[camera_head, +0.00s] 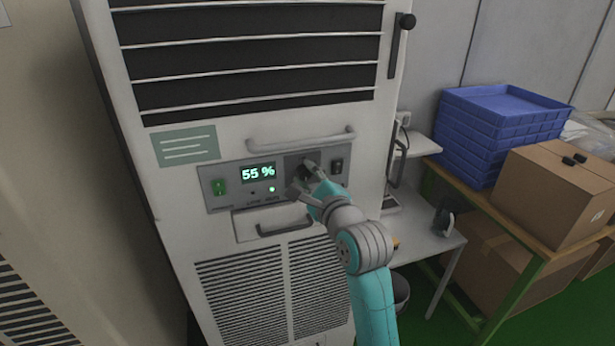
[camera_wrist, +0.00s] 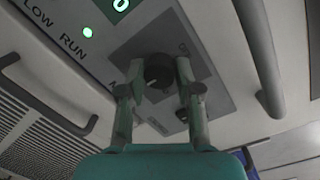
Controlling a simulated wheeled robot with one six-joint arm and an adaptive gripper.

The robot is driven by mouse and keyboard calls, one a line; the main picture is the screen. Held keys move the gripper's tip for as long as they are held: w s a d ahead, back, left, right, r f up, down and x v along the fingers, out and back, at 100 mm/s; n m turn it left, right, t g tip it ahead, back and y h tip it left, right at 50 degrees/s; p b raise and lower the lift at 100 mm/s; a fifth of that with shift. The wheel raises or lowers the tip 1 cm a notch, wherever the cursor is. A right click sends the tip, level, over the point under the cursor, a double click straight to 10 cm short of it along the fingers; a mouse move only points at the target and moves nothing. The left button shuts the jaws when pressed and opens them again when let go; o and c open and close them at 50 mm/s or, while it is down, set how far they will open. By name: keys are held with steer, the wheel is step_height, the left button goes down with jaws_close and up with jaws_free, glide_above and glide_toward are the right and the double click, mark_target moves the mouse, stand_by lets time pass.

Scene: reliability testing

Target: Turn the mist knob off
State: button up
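The mist knob (camera_wrist: 158,72) is a round black dial on a dark grey square plate, seen between my fingers in the wrist view. My gripper (camera_wrist: 160,72) is open, with one finger on each side of the knob and narrow gaps showing between. Whether either fingertip touches it I cannot tell. In the head view my gripper (camera_head: 305,176) is at the right part of the cabinet's control panel and partly covers the knob. The display (camera_head: 258,173) reads 55 % in green, and a small green lamp (camera_head: 272,189) is lit below it.
A green switch (camera_head: 219,187) is at the panel's left and a black rocker switch (camera_head: 337,165) at its right. Bar handles run above (camera_head: 300,140) and below (camera_head: 285,226) the panel. Blue crates (camera_head: 495,130) and a cardboard box (camera_head: 553,195) stand on a bench at right.

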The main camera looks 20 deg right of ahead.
jaws_close()
